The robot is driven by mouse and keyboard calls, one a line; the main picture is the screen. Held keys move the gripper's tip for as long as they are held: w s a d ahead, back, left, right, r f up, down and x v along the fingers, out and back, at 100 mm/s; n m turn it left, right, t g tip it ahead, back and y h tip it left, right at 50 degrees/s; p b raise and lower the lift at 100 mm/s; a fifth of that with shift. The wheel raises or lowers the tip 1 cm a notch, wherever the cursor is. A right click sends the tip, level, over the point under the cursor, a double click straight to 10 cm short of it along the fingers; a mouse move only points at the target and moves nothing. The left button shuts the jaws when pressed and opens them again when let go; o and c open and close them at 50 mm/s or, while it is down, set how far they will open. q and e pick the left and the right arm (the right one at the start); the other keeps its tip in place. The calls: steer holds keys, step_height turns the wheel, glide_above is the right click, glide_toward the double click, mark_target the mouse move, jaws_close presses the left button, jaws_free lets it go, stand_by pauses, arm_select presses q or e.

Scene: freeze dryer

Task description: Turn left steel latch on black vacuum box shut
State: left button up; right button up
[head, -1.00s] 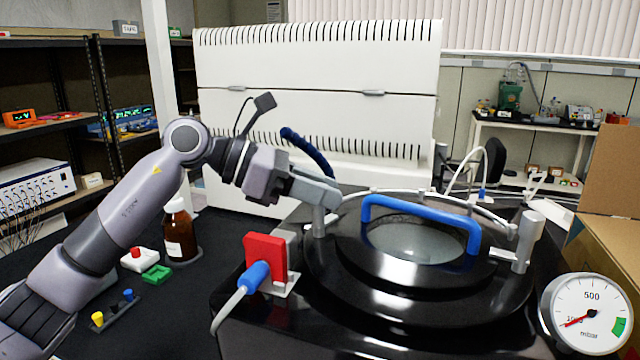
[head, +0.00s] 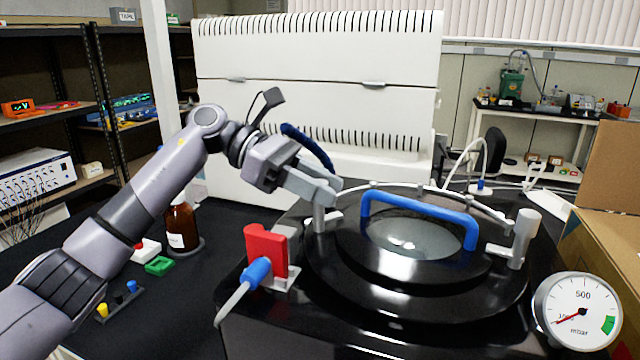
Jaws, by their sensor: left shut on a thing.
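The black vacuum box (head: 440,335) has a round black lid with a glass window and a blue handle (head: 420,205). The left steel latch (head: 319,220) stands at the lid's left edge, and a short foot points right from it toward the lid. My left gripper (head: 326,190) is shut on the upper part of this latch, and its fingers hide the latch top. The right steel latch (head: 525,240) stands at the lid's right edge, with its foot pointing left toward the lid. My right gripper is not in view.
A red valve block (head: 266,250) with a blue-tipped hose sits left of the lid. A gauge (head: 578,312) is at front right, beside cardboard boxes (head: 610,190). A brown bottle (head: 181,225) stands on the table at left. A white cabinet (head: 320,90) is behind.

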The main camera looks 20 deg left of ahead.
arm_select(q)
steer(key=o, duration=1)
steer(key=shift+c, duration=0.2)
steer(key=b+v, duration=0.1)
steer(key=v, duration=0.6)
steer(key=shift+c, duration=0.2)
